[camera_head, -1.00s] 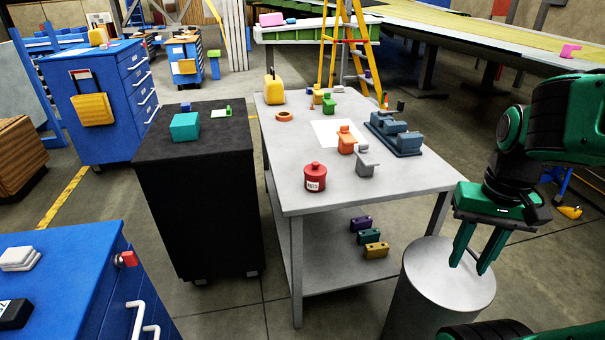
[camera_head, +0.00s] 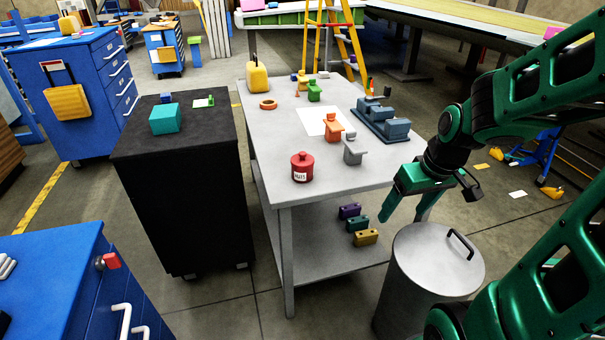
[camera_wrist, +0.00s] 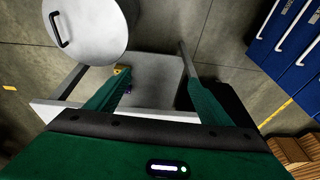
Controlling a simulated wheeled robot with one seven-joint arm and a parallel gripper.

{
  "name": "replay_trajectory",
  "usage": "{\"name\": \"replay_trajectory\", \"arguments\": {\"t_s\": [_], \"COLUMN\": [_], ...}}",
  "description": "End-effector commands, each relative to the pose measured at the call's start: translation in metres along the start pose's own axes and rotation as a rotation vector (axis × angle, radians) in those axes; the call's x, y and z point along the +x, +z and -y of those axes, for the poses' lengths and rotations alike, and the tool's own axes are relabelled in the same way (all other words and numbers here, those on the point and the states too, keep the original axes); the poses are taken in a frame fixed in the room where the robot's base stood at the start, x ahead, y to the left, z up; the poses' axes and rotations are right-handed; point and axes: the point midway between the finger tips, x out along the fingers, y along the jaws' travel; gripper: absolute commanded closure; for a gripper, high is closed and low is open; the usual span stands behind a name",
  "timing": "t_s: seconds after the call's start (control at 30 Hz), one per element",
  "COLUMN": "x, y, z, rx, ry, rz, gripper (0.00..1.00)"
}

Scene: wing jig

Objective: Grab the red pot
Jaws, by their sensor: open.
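The red pot (camera_head: 302,167) is a small lidded pot with a white label. It stands upright near the front left corner of the grey table (camera_head: 275,135) in the head view. My gripper (camera_head: 402,212) is green and hangs off the table's front right side, to the right of the pot and well apart from it. In the wrist view my gripper (camera_wrist: 150,75) shows two fingers spread wide with nothing held between them. The red pot cannot be made out in the wrist view.
A grey lidded bin (camera_head: 425,265) stands just below my gripper. On the table are an orange part (camera_head: 333,128), a grey part (camera_head: 354,152), a blue-grey fixture (camera_head: 384,122) and a yellow can (camera_head: 257,77). A black cabinet (camera_head: 185,200) stands left of the table.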

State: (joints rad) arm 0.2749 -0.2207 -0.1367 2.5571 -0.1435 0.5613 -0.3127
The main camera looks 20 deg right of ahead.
Motion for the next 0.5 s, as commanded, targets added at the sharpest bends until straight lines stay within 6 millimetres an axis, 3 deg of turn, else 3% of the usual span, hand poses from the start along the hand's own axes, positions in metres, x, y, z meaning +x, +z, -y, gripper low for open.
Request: {"name": "replay_trajectory", "arguments": {"t_s": [0.03, 0.2, 0.5], "x": [0.017, 0.058, 0.100], "y": [-0.017, -0.079, -0.170], "z": [0.009, 0.046, 0.105], "rx": [-0.066, -0.268, -0.412], "ry": [-0.029, -0.130, -0.254], "rz": [-0.035, -0.220, -0.603], "gripper": [0.26, 0.26, 0.26]}}
